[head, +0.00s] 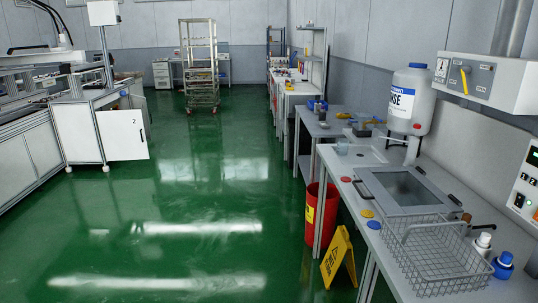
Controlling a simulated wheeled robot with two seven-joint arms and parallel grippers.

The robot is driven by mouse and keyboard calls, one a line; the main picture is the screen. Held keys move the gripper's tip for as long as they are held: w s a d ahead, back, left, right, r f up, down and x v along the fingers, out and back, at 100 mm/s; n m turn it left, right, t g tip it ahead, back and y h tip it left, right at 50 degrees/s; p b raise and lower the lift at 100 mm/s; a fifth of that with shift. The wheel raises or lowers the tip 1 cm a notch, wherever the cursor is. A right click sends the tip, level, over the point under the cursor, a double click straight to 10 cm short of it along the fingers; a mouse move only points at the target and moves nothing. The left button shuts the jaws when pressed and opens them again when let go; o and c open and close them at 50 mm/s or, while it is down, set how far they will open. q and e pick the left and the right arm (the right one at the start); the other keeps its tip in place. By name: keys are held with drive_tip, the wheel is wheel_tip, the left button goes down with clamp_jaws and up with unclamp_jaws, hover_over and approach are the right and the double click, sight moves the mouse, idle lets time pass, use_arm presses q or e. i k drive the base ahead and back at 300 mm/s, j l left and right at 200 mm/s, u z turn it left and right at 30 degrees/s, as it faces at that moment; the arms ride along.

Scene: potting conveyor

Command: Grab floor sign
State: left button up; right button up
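The yellow floor sign (338,257) stands on the green floor at the lower middle right. It is an upright A-shape with dark markings on its face. It stands close beside the front of the grey workbench (408,258), near a bench leg. Neither of my grippers shows in the head view.
A red bin (322,212) stands just behind the sign, partly under the bench. A wire basket (440,258), a grey lidded basin (408,187) and a large white jug (410,100) are on the bench. A wheeled rack (200,75) stands far back. The green floor (190,215) to the left is clear.

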sight(341, 244)
drive_tip(key=i+z, duration=0.2)
drive_tip(key=i, duration=0.25)
drive_tip(key=i+j+z, duration=0.2)
drive_tip(key=i, duration=0.25)
drive_tip(key=i+j+z, duration=0.2)
drive_tip(key=i, duration=0.2)
drive_tip(key=i+j+z, duration=0.15)
drive_tip(key=i+z, duration=0.25)
drive_tip(key=i+j+z, duration=0.15)
drive_tip(key=z, duration=0.25)
drive_tip(key=i+j+z, duration=0.15)
drive_tip(key=j+z, duration=0.2)
drive_tip(key=i+j+z, duration=0.2)
drive_tip(key=j+z, duration=0.2)
drive_tip(key=i+j+z, duration=0.1)
drive_tip(key=j+z, duration=0.3)
drive_tip(key=j, duration=0.2)
drive_tip(key=j+z, duration=0.35)
drive_tip(key=j, duration=0.25)
drive_tip(key=i, duration=0.05)
